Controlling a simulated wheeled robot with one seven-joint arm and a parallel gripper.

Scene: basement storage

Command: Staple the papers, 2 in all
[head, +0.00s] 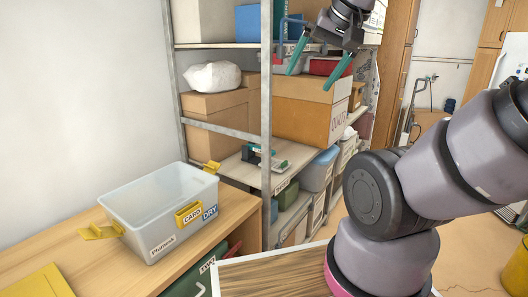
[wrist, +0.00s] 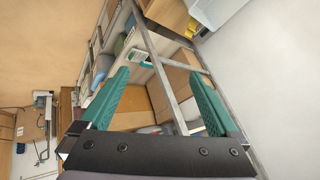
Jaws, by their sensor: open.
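My gripper (head: 309,80) is open and empty, high up beside the shelf rack, with its teal fingers pointing down in front of the large cardboard box. In the wrist view my gripper (wrist: 157,73) has nothing between its fingers. A small teal and dark thing (head: 258,152), perhaps the stapler, sits on the middle shelf, well below my gripper. A flat pale thing (head: 281,166) lies next to it; I cannot tell whether it is the papers. A small teal and white patch (wrist: 139,56) on a shelf shows in the wrist view, too small to make out.
The metal shelf rack (head: 266,110) has upright posts near my gripper. A clear bin (head: 150,205) with yellow handles stands on the wooden bench (head: 235,215). A yellow folder (head: 38,282) lies at lower left.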

